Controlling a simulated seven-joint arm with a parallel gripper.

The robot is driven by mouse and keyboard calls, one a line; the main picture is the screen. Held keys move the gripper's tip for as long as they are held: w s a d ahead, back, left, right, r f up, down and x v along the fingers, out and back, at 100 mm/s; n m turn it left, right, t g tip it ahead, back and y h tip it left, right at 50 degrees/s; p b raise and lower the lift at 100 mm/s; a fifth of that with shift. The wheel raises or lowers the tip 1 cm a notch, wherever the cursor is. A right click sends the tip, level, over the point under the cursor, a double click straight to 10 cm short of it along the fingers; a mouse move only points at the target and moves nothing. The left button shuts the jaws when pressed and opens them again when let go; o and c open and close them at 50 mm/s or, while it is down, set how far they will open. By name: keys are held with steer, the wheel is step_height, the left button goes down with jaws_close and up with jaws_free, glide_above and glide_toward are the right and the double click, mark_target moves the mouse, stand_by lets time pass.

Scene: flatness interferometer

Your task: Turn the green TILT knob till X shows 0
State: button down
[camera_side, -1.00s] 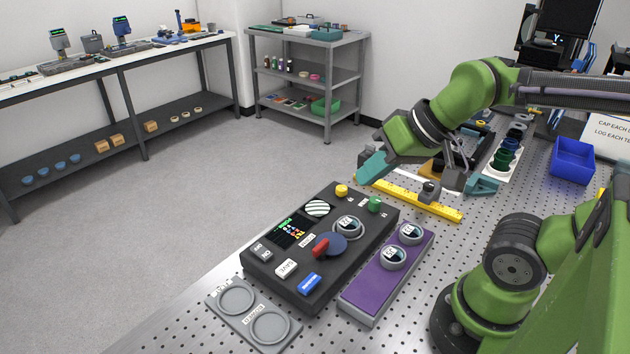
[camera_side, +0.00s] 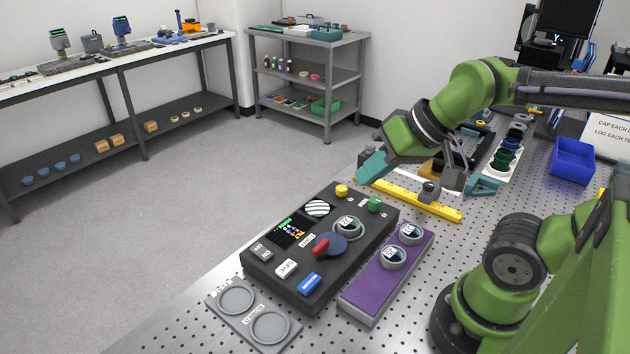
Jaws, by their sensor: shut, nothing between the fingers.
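The green knob (camera_side: 374,205) stands at the far right corner of the black control box (camera_side: 264,268). A small screen (camera_side: 291,231) with coloured characters is on the box's left part; the X value is too small to read. A round striped fringe window (camera_side: 317,208) sits behind the screen. My gripper (camera_side: 371,168), with teal fingers, is shut and empty, beyond the box near the yellow bar. It is apart from the green knob.
A yellow knob (camera_side: 342,190), a red lever (camera_side: 320,248) on a blue disc and a blue button (camera_side: 309,284) are on the box. A purple holder (camera_side: 371,292) with round pieces stands beside it. A yellow bar (camera_side: 408,199) lies behind. A grey two-ring tray (camera_side: 216,298) is in front.

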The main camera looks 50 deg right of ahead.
stand_by(0.3)
steer(key=c, duration=1.7)
jaws_free()
steer(key=o, duration=0.9)
steer(key=w+d+f+m+g, duration=0.1)
steer(key=w+d+g, duration=0.1)
steer(key=w+d, duration=0.2)
steer(key=shift+w+d+f+g+h, duration=0.35)
steer(key=shift+d+f+g+h, duration=0.05)
steer(key=shift+d, duration=0.75)
steer(key=n+g+h, duration=0.1)
steer(key=n+g, duration=0.2)
steer(key=g, duration=0.1)
glide_above(376, 200)
step_height(376, 200, down, 17)
steer(key=shift+r, duration=0.15)
steer(key=c, duration=1.1)
